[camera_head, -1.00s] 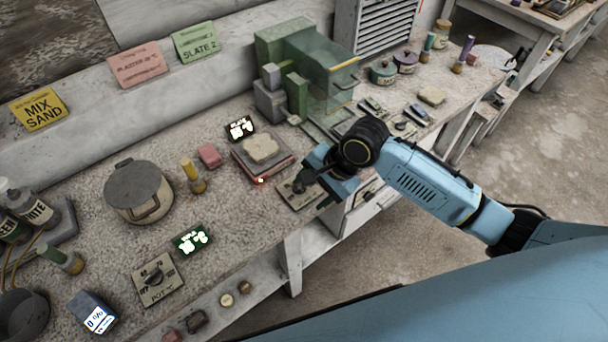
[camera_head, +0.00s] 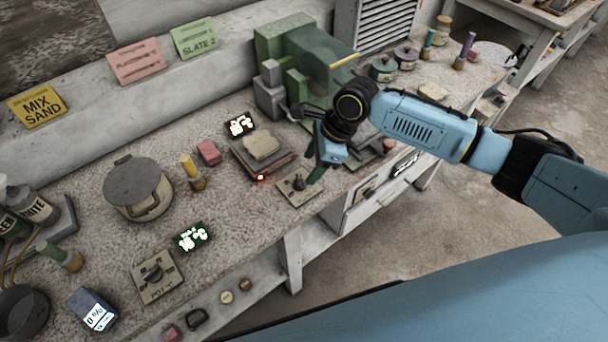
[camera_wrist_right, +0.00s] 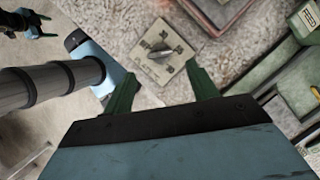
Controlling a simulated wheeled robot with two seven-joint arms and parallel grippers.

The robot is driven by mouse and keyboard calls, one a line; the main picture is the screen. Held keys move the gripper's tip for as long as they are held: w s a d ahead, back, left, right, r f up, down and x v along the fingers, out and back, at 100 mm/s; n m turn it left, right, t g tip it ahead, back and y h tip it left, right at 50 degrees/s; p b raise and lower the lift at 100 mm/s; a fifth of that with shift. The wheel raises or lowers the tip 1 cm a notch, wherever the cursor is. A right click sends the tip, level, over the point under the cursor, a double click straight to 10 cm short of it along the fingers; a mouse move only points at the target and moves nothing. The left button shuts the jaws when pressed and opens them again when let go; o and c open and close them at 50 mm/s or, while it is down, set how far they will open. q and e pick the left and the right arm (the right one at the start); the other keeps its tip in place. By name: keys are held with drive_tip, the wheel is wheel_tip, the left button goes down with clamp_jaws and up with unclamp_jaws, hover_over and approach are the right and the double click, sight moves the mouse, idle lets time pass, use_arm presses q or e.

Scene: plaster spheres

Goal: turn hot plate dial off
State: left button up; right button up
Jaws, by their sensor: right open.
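The hot plate (camera_head: 275,172) is a flat dark reddish slab with a small glowing orange-red light (camera_head: 261,178) on its front edge. A pale lumpy block lies on top of it. Its dial (camera_head: 298,183) is a dark knob on a beige square panel (camera_head: 294,197) at the bench's front edge. My right gripper (camera_head: 313,167) is just above and to the right of the dial, pointing down. In the right wrist view, my open fingers (camera_wrist_right: 161,88) stand apart with the knob (camera_wrist_right: 163,60) beyond their tips. The knob sits slantwise on its panel; its marks are too small to read.
A second dial panel (camera_head: 158,278) marked POT lies front left, below a lidded pot (camera_head: 138,190). A pink block (camera_head: 209,153) and a lit display (camera_head: 240,126) stand beside the hot plate.

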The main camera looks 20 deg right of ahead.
sight(301, 179)
drive_tip(key=x, duration=0.5)
drive_tip(key=shift+a+f+b, duration=0.1)
drive_tip(key=shift+f+b, duration=0.05)
drive_tip(key=shift+b, duration=0.2)
